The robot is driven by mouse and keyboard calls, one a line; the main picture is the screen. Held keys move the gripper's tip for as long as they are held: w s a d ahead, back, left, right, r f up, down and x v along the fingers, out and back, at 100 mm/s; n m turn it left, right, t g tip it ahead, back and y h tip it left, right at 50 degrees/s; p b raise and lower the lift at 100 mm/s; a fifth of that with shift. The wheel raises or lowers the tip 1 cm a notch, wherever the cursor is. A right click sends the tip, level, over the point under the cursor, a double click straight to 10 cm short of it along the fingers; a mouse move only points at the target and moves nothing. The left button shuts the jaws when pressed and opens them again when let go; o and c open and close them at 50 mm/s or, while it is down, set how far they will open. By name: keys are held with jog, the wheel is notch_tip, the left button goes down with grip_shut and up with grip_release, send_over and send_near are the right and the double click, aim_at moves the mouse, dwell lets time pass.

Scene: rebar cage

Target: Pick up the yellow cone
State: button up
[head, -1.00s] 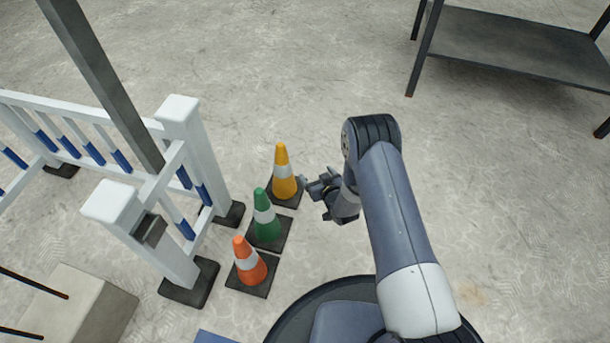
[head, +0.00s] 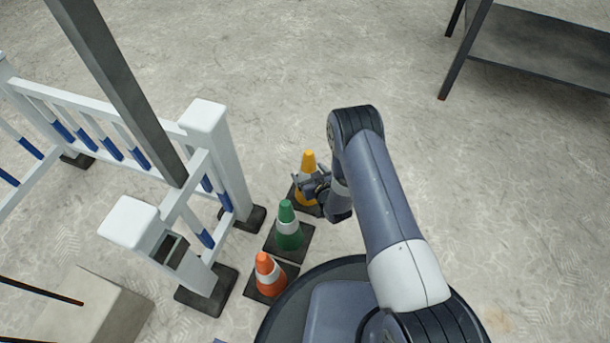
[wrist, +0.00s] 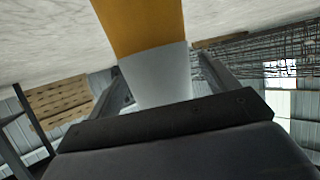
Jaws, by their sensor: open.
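The yellow cone (head: 308,161) stands upright on its dark square base at the back of a row of three cones. Its yellow body (wrist: 140,22) and white band (wrist: 160,75) fill the middle of the wrist view, between the two fingers. My gripper (head: 308,184) is open at the cone, with its fingers on either side of the band. The gripper hides part of the cone's lower body in the head view. I cannot tell whether the fingers touch it.
A green cone (head: 288,232) and an orange cone (head: 266,268) stand in front of the yellow one. A white and blue barrier (head: 232,165) with a grey post (head: 125,95) is at left. A dark metal table (head: 540,50) is back right. Floor behind the cones is clear.

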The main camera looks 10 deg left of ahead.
jog(key=shift+w+a+f, duration=0.2)
jog(key=shift+w+a, duration=0.05)
jog(key=shift+w, duration=0.05)
jog(key=shift+s, duration=0.1)
jog(key=shift+c, duration=0.2)
jog(key=shift+r, duration=0.1)
grip_shut()
dwell(0.3)
